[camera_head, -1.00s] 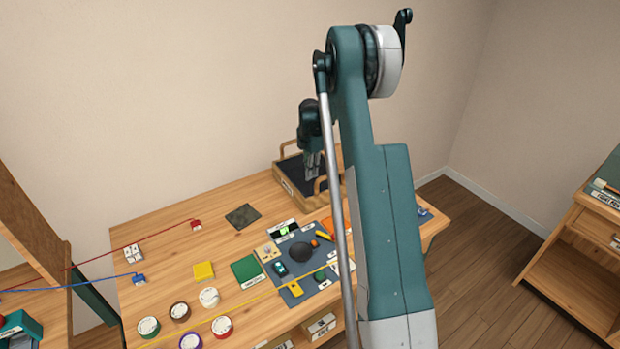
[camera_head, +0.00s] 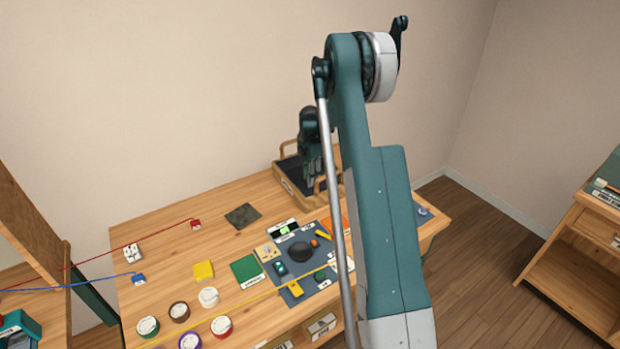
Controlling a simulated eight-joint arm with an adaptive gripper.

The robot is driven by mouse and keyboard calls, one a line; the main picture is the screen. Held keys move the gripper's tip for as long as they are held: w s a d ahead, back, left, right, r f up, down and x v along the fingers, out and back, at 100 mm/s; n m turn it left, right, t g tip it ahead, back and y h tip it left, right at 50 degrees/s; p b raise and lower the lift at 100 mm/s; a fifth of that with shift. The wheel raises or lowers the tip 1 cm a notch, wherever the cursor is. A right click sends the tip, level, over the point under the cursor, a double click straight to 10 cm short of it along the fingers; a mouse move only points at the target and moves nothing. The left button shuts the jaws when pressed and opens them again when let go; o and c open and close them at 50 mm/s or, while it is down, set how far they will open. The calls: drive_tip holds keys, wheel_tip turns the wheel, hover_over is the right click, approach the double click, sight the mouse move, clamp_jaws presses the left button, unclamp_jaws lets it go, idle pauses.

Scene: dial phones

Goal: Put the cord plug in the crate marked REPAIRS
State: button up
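A wooden crate (camera_head: 287,184) with raised handles and a dark inside stands at the back of the table; the label on its front is too small to read. My gripper (camera_head: 314,180) points down over the crate, partly in front of its right side. Its fingers are dark and small, so I cannot tell their opening or whether they hold anything. A red plug (camera_head: 195,224) ends a red cord and a blue plug (camera_head: 138,279) ends a blue cord, both on the table's left side. A yellow block (camera_head: 296,289) lies by a yellow cord on the dark mat.
A dark mat (camera_head: 311,286) with a black dome and small parts lies front of the crate. A wooden shelf (camera_head: 565,262) stands right.

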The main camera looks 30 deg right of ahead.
drive_tip(key=shift+r, duration=0.1)
wheel_tip(320, 180, up, 12)
drive_tip(key=p, duration=0.1)
idle(0.8)
drive_tip(key=shift+r, duration=0.1)
idle(0.5)
drive_tip(key=s+a+r+m+t, duration=0.2)
drive_tip(key=s+a+r+m, duration=0.2)
drive_tip(key=s+a+r, duration=0.6)
drive_tip(key=s+a+r+m+t, duration=0.1)
drive_tip(key=s+a+r+m, duration=0.3)
drive_tip(key=s+a+r, duration=0.6)
drive_tip(key=s+a+m+t, duration=0.2)
drive_tip(key=s+a+m, duration=0.3)
drive_tip(key=s+a, duration=0.4)
drive_tip(key=s+a+f+m+t, duration=0.1)
drive_tip(key=s+a+m, duration=0.4)
drive_tip(key=s, duration=1.2)
drive_tip(key=a+t, duration=0.1)
drive_tip(key=a, duration=0.3)
drive_tip(key=shift+a+f, duration=0.2)
drive_tip(key=shift+a, duration=0.05)
